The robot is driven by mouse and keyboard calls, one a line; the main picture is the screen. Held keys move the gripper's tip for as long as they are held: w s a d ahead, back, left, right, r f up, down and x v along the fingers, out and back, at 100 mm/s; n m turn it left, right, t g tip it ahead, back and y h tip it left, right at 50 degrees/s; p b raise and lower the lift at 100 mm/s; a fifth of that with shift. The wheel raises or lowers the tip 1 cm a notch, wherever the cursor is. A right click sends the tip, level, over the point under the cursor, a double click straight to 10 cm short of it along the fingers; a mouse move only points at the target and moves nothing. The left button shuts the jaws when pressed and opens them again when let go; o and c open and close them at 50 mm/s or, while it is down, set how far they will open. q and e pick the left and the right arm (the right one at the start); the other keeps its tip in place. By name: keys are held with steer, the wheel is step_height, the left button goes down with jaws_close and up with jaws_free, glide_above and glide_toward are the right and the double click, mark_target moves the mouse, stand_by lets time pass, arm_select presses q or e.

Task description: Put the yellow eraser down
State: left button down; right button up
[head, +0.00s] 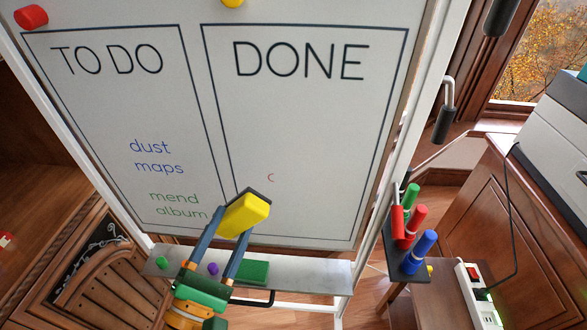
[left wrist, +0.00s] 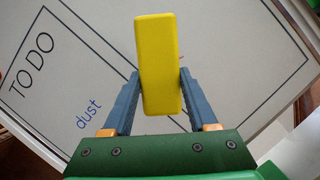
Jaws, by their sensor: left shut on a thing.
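My left gripper (head: 234,222) is shut on the yellow eraser (head: 246,214) and holds it in front of the lower part of the whiteboard (head: 310,130). The eraser has a yellow body with a dark layer on the side toward the board. In the left wrist view the eraser (left wrist: 158,60) sits between the two blue-grey fingers (left wrist: 158,92). I cannot tell whether it touches the board. A small red mark (head: 270,177) shows in the DONE box. The board's tray (head: 320,274) runs below the eraser. My right gripper is not in view.
A green block (head: 253,271), a green piece (head: 162,263) and a purple piece (head: 213,269) are on the tray. The tray's right part is clear. A dark holder (head: 405,260) with several coloured markers stands at the right, near a power strip (head: 478,298).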

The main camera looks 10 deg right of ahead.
arm_select(q)
steer(key=s+a+n+t+y+p, duration=0.3)
steer(key=s+a+n+y, duration=0.3)
steer(key=a+y, duration=0.5)
steer(key=shift+s+a+r+n, duration=0.3)
steer(key=shift+s+a+r, duration=0.1)
steer(key=shift+s+a, duration=0.3)
